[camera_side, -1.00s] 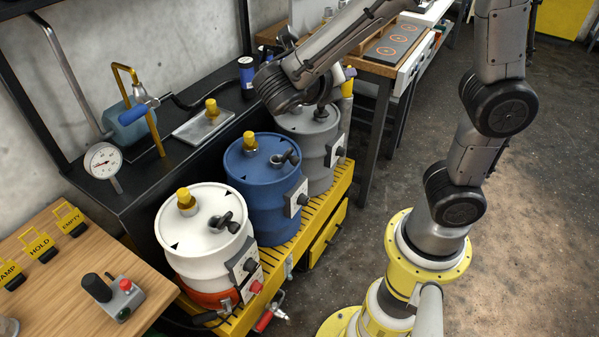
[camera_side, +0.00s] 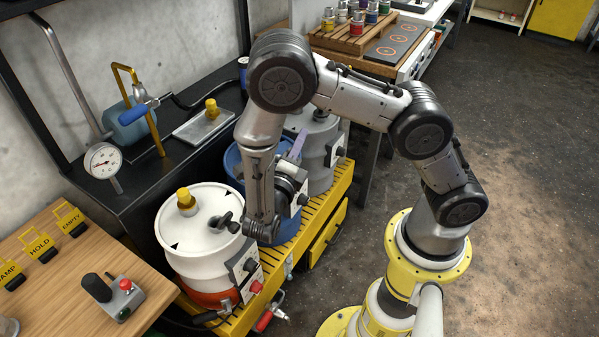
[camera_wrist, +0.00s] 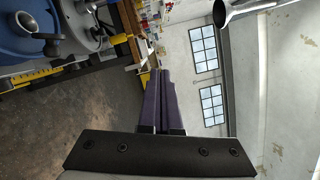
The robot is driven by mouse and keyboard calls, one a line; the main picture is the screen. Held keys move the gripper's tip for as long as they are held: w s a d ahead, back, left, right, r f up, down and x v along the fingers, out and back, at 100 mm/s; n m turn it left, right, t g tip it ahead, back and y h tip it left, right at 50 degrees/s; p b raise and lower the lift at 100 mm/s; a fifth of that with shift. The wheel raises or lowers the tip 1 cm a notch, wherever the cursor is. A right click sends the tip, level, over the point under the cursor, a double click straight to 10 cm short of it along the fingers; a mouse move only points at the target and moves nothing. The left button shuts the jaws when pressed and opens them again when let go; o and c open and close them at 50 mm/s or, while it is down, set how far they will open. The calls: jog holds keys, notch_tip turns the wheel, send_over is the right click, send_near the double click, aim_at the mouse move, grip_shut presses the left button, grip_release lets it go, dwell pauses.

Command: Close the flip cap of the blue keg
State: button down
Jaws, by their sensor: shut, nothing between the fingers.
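The blue keg (camera_side: 232,163) stands between the white and grey kegs in the side view, mostly hidden behind my arm. Its top shows at the upper left of the wrist view (camera_wrist: 14,42). A dark grey fitting, seemingly the flip cap (camera_wrist: 28,20), stands up from that top; its exact angle is unclear. My gripper (camera_side: 302,137) is over the blue keg's right side near the grey keg, its purple fingers pointing up and right. In the wrist view the fingers (camera_wrist: 159,73) are together and empty, apart from the cap.
The white keg (camera_side: 190,235) stands in front on the yellow rack (camera_side: 335,188), and the grey keg (camera_side: 318,165) behind. A gauge (camera_side: 103,160) and a yellow pipe (camera_side: 152,120) stand at left. A wooden bench (camera_side: 60,265) is at front left.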

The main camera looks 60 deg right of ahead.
notch_tip(320, 180, down, 23)
jog(key=w+d+r, duration=0.2)
jog(key=w+d, duration=0.4)
jog(key=d, duration=0.3)
jog(key=shift+d, duration=0.4)
